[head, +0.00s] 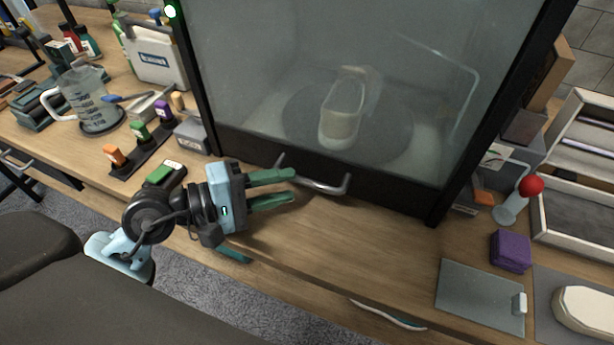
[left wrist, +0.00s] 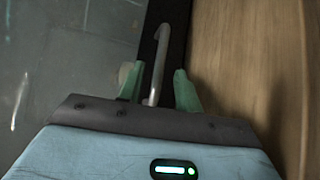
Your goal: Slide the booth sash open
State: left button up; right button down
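The booth's glass sash (head: 240,70) is down, with its dark bottom rail (head: 390,186) at the worktop. A grey bar handle (head: 325,188) sticks out from the rail; it also shows in the left wrist view (left wrist: 158,62). My left gripper (head: 293,184) is open, its green fingers pointing right at the handle's left end. In the left wrist view the handle lies between the two spread fingertips (left wrist: 155,78); contact cannot be told. A pale sneaker (head: 343,110) stands on a round dark turntable (head: 400,130) behind the glass. My right gripper is out of view.
The wooden worktop (head: 340,245) is clear in front of the handle. Left are a bottle rack (head: 142,150) and a clear jug (head: 90,98). Right are a red-knobbed lever (head: 530,186), a purple block (head: 510,251) and a grey plate (head: 480,295).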

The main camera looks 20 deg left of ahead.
aim_at(301, 183)
pick_arm(q)
jog(key=shift+p+x, duration=0.45)
jog(key=shift+x, duration=2.15)
jog(key=shift+c, duration=0.4)
grip_shut()
